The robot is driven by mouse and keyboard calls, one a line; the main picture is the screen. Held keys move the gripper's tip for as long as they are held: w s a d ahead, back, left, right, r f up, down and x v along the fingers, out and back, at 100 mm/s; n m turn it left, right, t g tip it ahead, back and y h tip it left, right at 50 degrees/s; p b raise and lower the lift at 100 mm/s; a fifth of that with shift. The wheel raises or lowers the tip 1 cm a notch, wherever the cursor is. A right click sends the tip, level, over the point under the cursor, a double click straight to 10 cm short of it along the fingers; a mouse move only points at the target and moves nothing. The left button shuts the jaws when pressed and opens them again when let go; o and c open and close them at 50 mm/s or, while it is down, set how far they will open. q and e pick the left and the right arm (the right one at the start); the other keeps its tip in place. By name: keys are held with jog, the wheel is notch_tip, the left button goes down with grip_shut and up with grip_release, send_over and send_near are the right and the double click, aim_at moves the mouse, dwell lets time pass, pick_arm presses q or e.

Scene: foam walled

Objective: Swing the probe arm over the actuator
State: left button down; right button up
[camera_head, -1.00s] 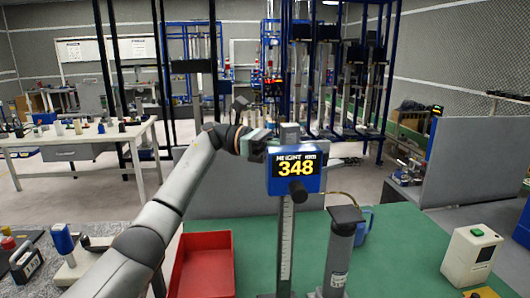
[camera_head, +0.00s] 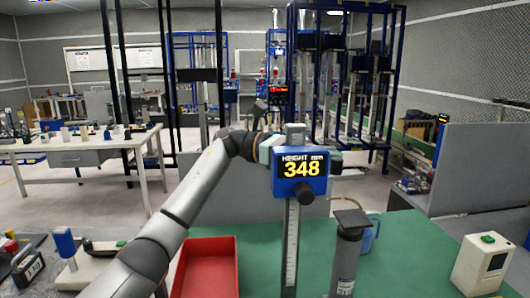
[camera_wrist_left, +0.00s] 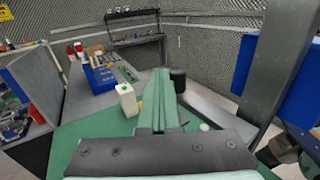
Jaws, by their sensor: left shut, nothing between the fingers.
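The height gauge has a blue display (camera_head: 300,175) reading 348 mm on an upright scaled column (camera_head: 291,245). The actuator appears to be the grey cylinder (camera_head: 346,255) with a flat dark top, standing upright right of the column. In the left wrist view, a grey bar (camera_wrist_left: 217,120), which looks like the probe arm, ends in a black cylinder (camera_wrist_left: 178,80). My left gripper (camera_head: 350,172) reaches behind the gauge from the left, partly hidden by the display. Its shut, empty fingers (camera_wrist_left: 160,95) lie just left of the black cylinder; I cannot tell whether they touch it.
A red tray (camera_head: 207,265) lies left of the column on the green table (camera_head: 415,240).

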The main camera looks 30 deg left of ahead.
dwell(0.3)
pick_arm(q)
jog(key=s+a, duration=0.2)
jog(key=a, duration=1)
jog(key=shift+a+b, duration=0.2)
jog(key=shift+b, duration=0.15)
